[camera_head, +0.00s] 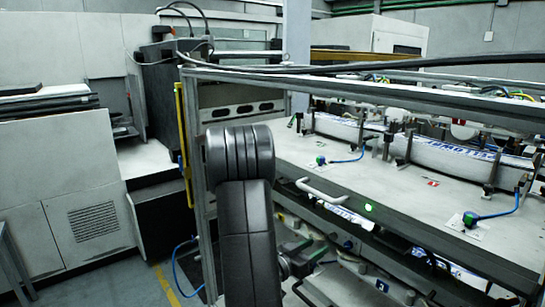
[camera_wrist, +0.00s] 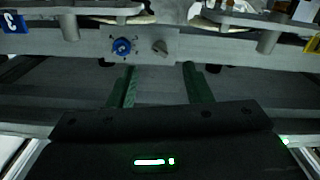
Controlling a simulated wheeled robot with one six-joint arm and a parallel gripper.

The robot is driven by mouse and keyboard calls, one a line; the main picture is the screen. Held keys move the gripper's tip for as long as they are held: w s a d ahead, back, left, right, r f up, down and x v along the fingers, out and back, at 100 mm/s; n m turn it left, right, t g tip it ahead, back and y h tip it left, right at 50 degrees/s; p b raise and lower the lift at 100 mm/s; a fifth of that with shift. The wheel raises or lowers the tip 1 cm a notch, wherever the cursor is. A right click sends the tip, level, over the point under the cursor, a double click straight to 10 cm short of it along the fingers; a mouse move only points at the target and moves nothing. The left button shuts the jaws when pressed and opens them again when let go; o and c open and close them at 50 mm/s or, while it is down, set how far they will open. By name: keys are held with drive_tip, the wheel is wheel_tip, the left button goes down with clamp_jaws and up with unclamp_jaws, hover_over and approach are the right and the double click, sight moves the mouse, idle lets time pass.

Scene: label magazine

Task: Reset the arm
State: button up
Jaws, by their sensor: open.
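My arm (camera_head: 245,215) rises in the lower middle of the head view, in front of the label machine. Its end is hidden there behind the arm's own links. In the wrist view my gripper (camera_wrist: 157,85) shows two dark green fingers, set apart with nothing between them. I cannot tell how far the fingertips are from the panel.
The machine's metal frame (camera_head: 350,88) and white deck (camera_head: 400,185) fill the right, with a handle (camera_head: 322,192) on the front edge. Stacked label bundles (camera_head: 445,158) lie at the back of the deck. A grey cabinet (camera_head: 65,200) stands left. Some floor (camera_head: 130,290) is clear at lower left.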

drive_tip(key=v, duration=0.7)
drive_tip(key=shift+b, duration=0.4)
drive_tip(key=shift+f, duration=0.1)
